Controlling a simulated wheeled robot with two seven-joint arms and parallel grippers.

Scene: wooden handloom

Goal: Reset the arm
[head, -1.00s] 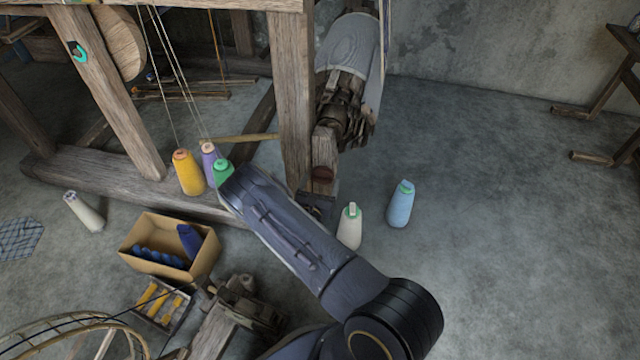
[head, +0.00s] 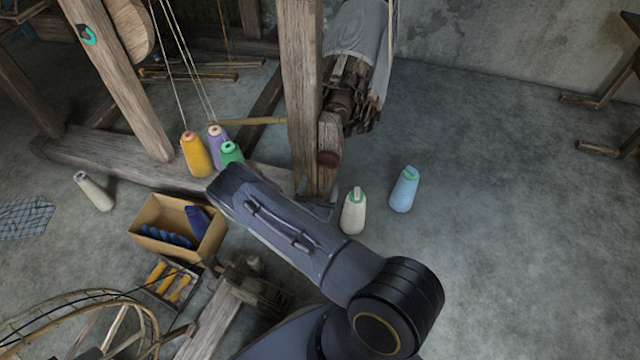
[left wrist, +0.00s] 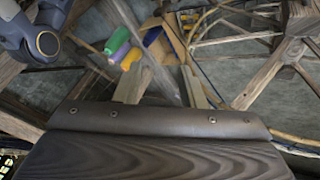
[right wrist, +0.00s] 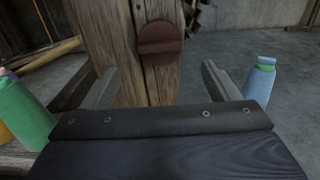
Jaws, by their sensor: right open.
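My right arm crosses the head view from the lower right. Its gripper (head: 317,208) is mostly hidden behind the arm, low beside the loom's upright post (head: 302,90). In the right wrist view its fingers (right wrist: 155,78) stand wide apart and empty. The post (right wrist: 118,55) and its dark red round knob (right wrist: 160,43) lie beyond them. I cannot tell that either finger touches the post. My left gripper is out of the head view. In the left wrist view its fingers (left wrist: 165,75) stand apart by a narrower gap, with nothing held between them.
Yellow (head: 195,155), purple (head: 217,137) and green (head: 231,152) thread cones stand by the loom's base beam. White (head: 354,212) and light blue (head: 404,189) cones stand right of the post. A cardboard box (head: 149,217) is at left.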

